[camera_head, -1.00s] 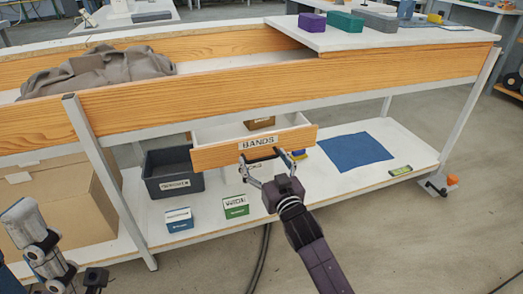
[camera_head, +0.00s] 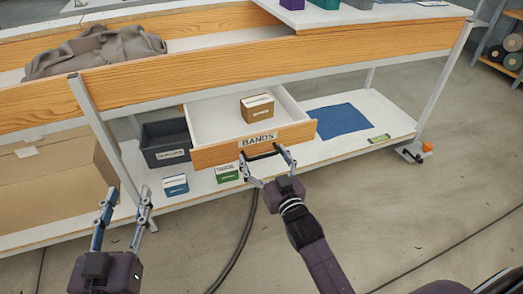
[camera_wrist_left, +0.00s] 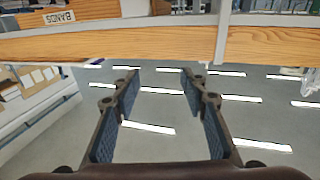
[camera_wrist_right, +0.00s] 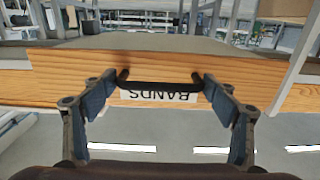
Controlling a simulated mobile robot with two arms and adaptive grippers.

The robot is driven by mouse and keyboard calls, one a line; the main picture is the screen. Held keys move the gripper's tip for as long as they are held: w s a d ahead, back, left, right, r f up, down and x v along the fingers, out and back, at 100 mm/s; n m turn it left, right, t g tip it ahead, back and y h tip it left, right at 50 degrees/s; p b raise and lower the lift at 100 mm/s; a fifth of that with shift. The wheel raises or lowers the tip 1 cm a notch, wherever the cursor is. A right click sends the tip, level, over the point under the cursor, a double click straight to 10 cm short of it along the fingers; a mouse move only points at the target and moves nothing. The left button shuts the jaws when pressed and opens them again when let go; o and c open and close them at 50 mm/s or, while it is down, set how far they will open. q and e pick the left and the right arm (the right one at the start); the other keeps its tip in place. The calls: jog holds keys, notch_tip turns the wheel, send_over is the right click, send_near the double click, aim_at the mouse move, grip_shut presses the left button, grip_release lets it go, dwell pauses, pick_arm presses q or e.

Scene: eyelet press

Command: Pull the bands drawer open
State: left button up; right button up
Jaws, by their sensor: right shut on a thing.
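The bands drawer (camera_head: 228,153) is a wooden-fronted drawer with a white inside, and it stands well out from under the bench. Its front carries a BANDS label (camera_head: 258,139) and a dark bar handle (camera_head: 262,155). A small brown box (camera_head: 257,108) sits inside it. My right gripper (camera_head: 270,168) is at the drawer front, its fingers shut on the handle; the right wrist view shows the handle (camera_wrist_right: 160,87) between the fingers. My left gripper (camera_head: 122,222) is open and empty, left of the drawer and in front of the lower shelf.
The wooden-edged bench (camera_head: 150,96) runs above the drawer. On the lower shelf are a dark bin (camera_head: 165,143), a blue-and-white box (camera_head: 175,185), a green-and-white box (camera_head: 227,172) and a blue mat (camera_head: 341,119). A large cardboard box (camera_head: 55,180) stands at left.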

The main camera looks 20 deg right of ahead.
pick_arm(q)
jog(key=shift+s+a+f+g, duration=0.15)
jog(key=shift+f+g, duration=0.15)
jog(key=shift+f, duration=0.4)
pick_arm(e)
jog(key=shift+s+d, duration=0.15)
jog(key=shift+s, duration=0.1)
jog(key=o, duration=1.4)
jog(key=shift+s, duration=0.1)
jog(key=s, duration=1.1)
jog(key=shift+s+d, duration=0.2)
jog(key=shift+s, duration=0.2)
